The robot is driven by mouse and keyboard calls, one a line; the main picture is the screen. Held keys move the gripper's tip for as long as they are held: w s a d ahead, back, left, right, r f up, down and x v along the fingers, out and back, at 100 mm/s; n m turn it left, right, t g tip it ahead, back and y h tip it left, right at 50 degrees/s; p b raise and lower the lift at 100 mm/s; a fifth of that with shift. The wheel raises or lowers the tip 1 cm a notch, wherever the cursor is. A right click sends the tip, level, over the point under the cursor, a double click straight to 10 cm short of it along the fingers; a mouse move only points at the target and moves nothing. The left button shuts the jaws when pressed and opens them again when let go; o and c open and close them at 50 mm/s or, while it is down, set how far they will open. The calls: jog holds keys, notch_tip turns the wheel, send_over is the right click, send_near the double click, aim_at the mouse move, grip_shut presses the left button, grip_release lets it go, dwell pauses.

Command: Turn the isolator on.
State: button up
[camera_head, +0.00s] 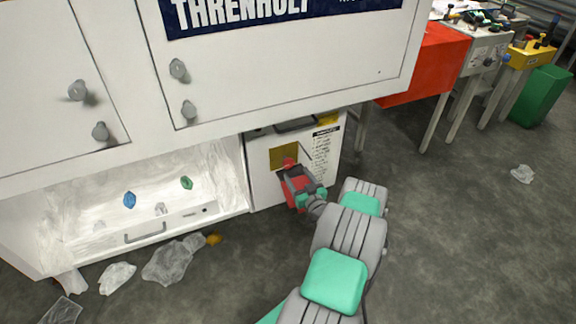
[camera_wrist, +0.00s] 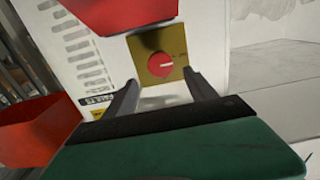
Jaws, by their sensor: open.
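The isolator is a red rotary knob (camera_wrist: 161,64) on a square yellow plate (camera_wrist: 150,45), set in the white front of a low cabinet. In the head view the yellow plate (camera_head: 284,156) is partly covered by my gripper (camera_head: 290,172), which is close in front of it. In the wrist view my gripper (camera_wrist: 165,92) has its two dark fingers apart, with the knob seen between and just beyond their tips. I cannot tell whether the fingers touch the plate.
A white machine with the cabinet door (camera_head: 290,60) overhangs the isolator. An open white bay (camera_head: 120,215) lies to the left, with crumpled clear film (camera_head: 170,262) on the floor. A red bin (camera_head: 430,65) and tables stand at the right.

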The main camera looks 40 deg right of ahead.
aim_at(289, 164)
jog(key=b+x, duration=0.1)
jog(key=x, duration=0.4)
jog(key=shift+a+f, duration=0.1)
jog(key=shift+a, duration=0.05)
jog(key=shift+w+d, duration=0.2)
jog(key=shift+w, duration=0.25)
jog(key=c, duration=1.4)
